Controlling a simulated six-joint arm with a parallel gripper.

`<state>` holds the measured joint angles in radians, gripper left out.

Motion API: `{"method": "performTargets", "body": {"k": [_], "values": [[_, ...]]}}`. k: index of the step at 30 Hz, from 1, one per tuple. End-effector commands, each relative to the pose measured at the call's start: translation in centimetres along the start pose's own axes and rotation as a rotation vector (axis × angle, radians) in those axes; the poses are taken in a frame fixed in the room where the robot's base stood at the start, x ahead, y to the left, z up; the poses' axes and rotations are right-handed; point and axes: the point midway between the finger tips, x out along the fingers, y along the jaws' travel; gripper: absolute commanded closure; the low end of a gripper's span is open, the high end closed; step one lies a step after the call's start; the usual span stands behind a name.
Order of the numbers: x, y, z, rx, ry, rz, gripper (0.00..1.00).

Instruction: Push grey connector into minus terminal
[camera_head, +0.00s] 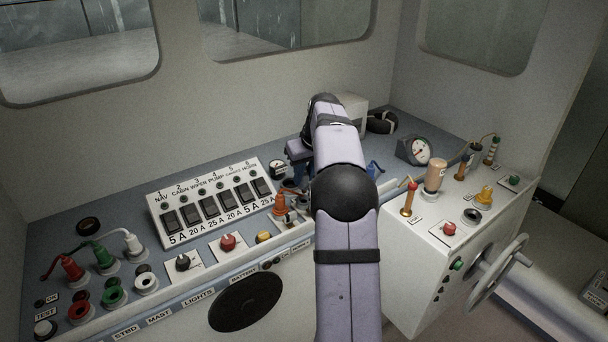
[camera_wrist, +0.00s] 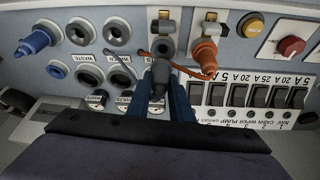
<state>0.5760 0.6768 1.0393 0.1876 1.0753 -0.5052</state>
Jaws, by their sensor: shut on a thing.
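My gripper (camera_wrist: 165,92) shows its blue fingers in the wrist view, shut on the grey connector (camera_wrist: 159,72). The connector points toward a dark round part (camera_wrist: 165,47), which looks like the minus terminal. They overlap in this view, and I cannot tell whether the connector is in it or only in front of it. An orange connector (camera_wrist: 205,54) stands just to the right, and it also shows in the head view (camera_head: 280,203).
A thin orange cable (camera_wrist: 186,70) runs close by the jaws. A breaker panel (camera_wrist: 250,95) with several switches lies right of my gripper in the wrist view. Several sockets (camera_wrist: 117,32) and a blue connector (camera_wrist: 37,40) are on the left. A white console (camera_head: 440,250) stands right of my arm.

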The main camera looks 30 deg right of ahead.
Motion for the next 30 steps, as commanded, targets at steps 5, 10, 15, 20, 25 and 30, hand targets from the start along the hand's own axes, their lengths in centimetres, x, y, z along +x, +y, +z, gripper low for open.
{"method": "performTargets", "body": {"k": [5,10,15,20,25,30], "values": [[0.8,0.0,0.3,0.0,0.001,0.0,1.0],[1.3,0.0,0.6,0.0,0.001,0.0,1.0],[1.8,0.0,0.8,0.0,0.0,0.0,1.0],[2.4,0.0,1.0,0.0,0.001,0.0,1.0],[2.9,0.0,1.2,0.0,0.0,0.0,1.0],[3.5,0.0,1.4,0.0,0.0,0.0,1.0]]}}
